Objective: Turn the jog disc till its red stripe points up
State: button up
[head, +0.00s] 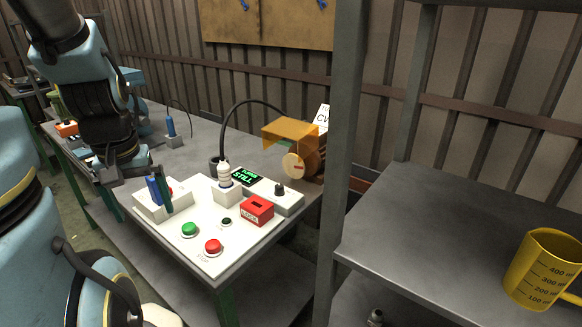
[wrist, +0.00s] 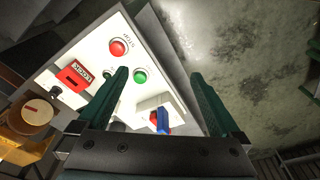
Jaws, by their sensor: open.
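The jog disc (head: 290,171) is a cream round face on the front of an orange-hooded machine, on the far right of the bench. Its short red stripe appears to point roughly to the right in the head view, not up. The jog disc also shows at the left of the wrist view (wrist: 38,113), with the stripe lying toward the left. My gripper (head: 140,210) is over the bench's left side, well apart from the disc. In the wrist view its green fingers (wrist: 159,75) are spread wide with nothing held between them.
A white control panel (head: 205,248) lies between my gripper and the disc. It carries green (head: 190,229) and red (head: 213,246) buttons, a red box (head: 257,210), a blue-handled switch and a lit display (head: 250,177). A grey post (head: 343,150) stands right of the machine.

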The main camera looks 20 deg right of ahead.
aim_at(296, 169)
jog(key=i+j+z, duration=0.1)
jog(key=z, duration=0.35)
jog(key=j+z, duration=0.35)
jog(key=z, duration=0.15)
jog(key=j+z, duration=0.25)
jog(key=z, duration=0.2)
jog(key=i+j, duration=0.1)
jog(key=j, duration=0.35)
jog(key=j+u, duration=0.15)
jog(key=u, duration=0.3)
jog(key=i+j+u, duration=0.1)
jog(key=u, duration=0.3)
jog(key=i+j+u, duration=0.1)
jog(key=u, duration=0.35)
